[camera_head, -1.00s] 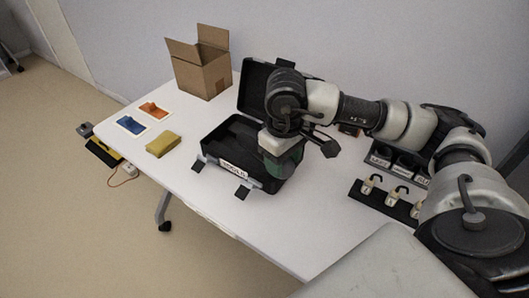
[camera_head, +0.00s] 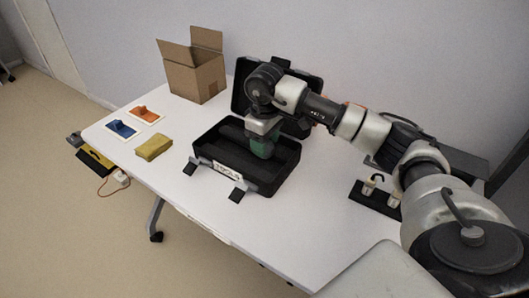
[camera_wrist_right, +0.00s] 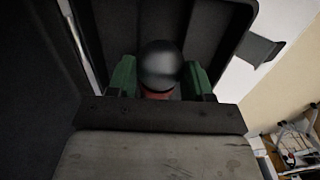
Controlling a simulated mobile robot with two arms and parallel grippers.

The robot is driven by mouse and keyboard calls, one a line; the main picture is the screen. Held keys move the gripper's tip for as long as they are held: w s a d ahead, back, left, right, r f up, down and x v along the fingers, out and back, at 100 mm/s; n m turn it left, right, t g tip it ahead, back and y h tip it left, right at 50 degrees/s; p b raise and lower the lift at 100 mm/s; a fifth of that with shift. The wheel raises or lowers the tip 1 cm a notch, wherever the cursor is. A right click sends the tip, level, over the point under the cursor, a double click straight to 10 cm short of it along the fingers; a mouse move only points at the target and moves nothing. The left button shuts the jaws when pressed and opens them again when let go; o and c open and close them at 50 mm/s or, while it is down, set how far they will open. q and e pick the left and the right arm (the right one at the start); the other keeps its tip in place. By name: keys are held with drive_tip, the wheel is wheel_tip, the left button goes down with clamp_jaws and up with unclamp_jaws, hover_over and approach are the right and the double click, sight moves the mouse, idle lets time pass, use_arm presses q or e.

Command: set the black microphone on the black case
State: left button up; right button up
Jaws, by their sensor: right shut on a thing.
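The black case (camera_head: 205,150) lies open on the white table, its lid raised at the back and a white label on its front. My right gripper (camera_head: 262,149), with green fingers, points down over the open case. In the right wrist view it is shut on the black microphone (camera_wrist_right: 160,66), whose round dark head shows between the fingers with a reddish part below. Dark case walls surround it there. I cannot tell whether the microphone touches the case floor. My left gripper is not in view.
A cardboard box (camera_head: 193,80) stands at the back left. A yellow cloth-like block (camera_head: 154,147), a blue item (camera_head: 122,130) and an orange item (camera_head: 146,114) lie left of the case. A black rack with pale pieces (camera_head: 367,188) is at right, partly behind my arm.

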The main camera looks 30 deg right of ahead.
drive_tip(key=shift+w+f, duration=0.1)
drive_tip(key=shift+f, duration=1.95)
drive_tip(key=o, duration=0.9)
drive_tip(key=shift+f, duration=0.1)
drive_tip(key=shift+o, duration=1.1)
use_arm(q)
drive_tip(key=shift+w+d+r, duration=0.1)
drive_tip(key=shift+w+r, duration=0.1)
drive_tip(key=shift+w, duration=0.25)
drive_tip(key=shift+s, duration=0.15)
